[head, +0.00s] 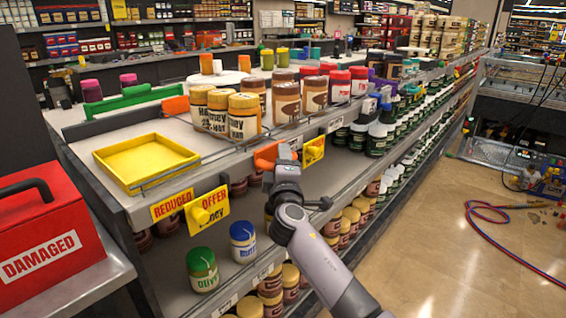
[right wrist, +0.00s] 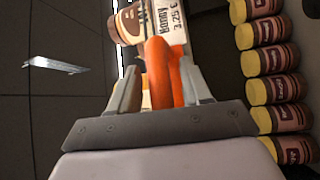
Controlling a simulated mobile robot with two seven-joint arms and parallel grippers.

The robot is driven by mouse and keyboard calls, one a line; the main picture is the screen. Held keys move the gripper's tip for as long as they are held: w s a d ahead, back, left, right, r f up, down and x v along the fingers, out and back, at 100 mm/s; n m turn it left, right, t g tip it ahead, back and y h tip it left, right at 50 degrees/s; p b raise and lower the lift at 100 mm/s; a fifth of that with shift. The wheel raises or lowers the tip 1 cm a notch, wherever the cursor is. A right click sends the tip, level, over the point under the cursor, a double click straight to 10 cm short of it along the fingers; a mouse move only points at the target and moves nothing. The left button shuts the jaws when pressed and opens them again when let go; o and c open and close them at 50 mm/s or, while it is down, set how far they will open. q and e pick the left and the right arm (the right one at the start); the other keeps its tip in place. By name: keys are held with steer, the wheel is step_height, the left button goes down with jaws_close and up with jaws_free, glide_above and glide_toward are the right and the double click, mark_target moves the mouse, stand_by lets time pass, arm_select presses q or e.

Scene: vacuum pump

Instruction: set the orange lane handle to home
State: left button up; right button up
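The orange lane handle (head: 268,155) sticks out at the front edge of the upper shelf, below the honey jars. My right gripper (head: 284,158) is at this handle and partly covers it. In the right wrist view the orange handle (right wrist: 166,72) stands between the two fingers of my right gripper (right wrist: 160,85). The right finger looks close to or against it, and a narrow gap shows on the left side, so the fingers look open around it. My left gripper is not in view.
A yellow tray (head: 145,160) sits on the shelf top at left, beside a green handle (head: 130,99). Honey jars (head: 244,117) stand just behind the orange handle. Offer tags (head: 207,209) hang on the front edge. A red box (head: 40,235) is at far left. The floor at right holds a hose (head: 495,222).

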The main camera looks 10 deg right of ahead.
steer(key=shift+s+a+f, duration=0.1)
steer(key=shift+s+f, duration=0.05)
steer(key=shift+s, duration=0.5)
steer(key=shift+s+a+f+p, duration=0.1)
steer(key=shift+s+a+p, duration=0.05)
steer(key=shift+s, duration=0.8)
steer(key=shift+s+a+f+p, duration=0.1)
steer(key=shift+s+f, duration=0.05)
steer(key=shift+s, duration=0.8)
steer(key=shift+s+a+f+p, duration=0.1)
steer(key=shift+s+a+p, duration=0.05)
steer(key=shift+s, duration=0.8)
steer(key=s+d+f+m+g+y+p, duration=0.1)
steer(key=s+d+f+m+g+p, duration=0.15)
steer(key=s+f, duration=0.45)
steer(key=s+d+f+m+g+y+p, duration=0.1)
steer(key=s+d+f+m+g+p, duration=0.3)
steer(key=f, duration=0.6)
steer(key=s+d+f+m+g+y+p, duration=0.1)
steer(key=s+f+m, duration=0.1)
steer(key=s, duration=0.9)
steer(key=s+d+f+m+g+y+p, duration=0.1)
steer(key=s+f+m, duration=0.2)
steer(key=s, duration=0.8)
steer(key=shift+s+d+f+m+y+p, duration=0.15)
steer(key=shift+s+f+m+y+p, duration=0.1)
steer(key=shift+m+y+p, duration=0.15)
steer(key=shift+g, duration=0.25)
